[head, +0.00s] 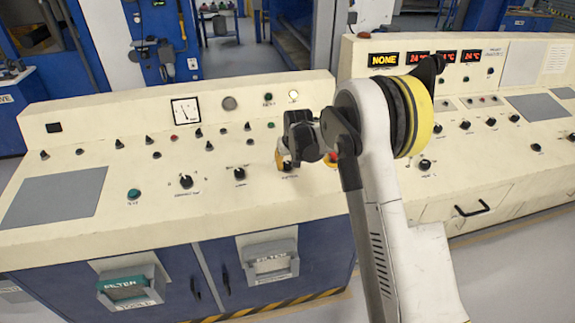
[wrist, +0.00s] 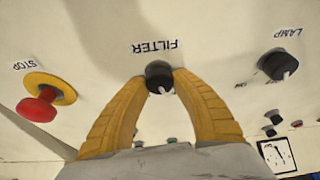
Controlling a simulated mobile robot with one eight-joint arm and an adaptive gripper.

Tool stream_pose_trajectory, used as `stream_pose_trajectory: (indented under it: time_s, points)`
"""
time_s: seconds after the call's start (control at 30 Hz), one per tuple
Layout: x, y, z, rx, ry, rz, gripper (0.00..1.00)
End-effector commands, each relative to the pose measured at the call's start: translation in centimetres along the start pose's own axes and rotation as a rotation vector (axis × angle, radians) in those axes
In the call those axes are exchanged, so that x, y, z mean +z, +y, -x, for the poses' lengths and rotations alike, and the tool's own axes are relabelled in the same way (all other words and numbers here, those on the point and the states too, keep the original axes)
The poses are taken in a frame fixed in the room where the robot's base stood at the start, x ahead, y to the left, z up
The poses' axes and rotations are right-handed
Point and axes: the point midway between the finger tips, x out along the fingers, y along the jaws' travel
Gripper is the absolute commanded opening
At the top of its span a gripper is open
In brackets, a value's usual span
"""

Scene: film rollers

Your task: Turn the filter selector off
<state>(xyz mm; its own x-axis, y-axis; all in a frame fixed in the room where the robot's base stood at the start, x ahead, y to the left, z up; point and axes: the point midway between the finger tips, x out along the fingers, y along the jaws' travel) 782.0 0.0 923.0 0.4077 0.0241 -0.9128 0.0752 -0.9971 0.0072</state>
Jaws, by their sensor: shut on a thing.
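The filter selector (wrist: 159,75) is a black round knob with a pale pointer mark, under the upside-down label FILTER in the wrist view. My gripper (wrist: 160,82) has its two yellow fingers closed on the sides of this knob. In the head view my gripper (head: 285,162) reaches down to the sloped cream console (head: 110,190), and its wrist hides most of the knob. The exact pointer setting is hard to read.
A red STOP button (wrist: 38,108) on a yellow base stands beside the filter knob, and the LAMP knob (wrist: 278,64) is on its other side. Several small switches and a dial gauge (head: 186,111) lie farther along the console.

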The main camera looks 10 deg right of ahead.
Motion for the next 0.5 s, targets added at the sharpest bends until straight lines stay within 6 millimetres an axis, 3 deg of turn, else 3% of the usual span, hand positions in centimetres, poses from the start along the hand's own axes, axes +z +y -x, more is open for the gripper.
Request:
stream_pose_trajectory:
  time_s: [0.5]
  points:
    - [0.15,-0.02,-0.08,-0.071,-0.004,0.213,0.02]
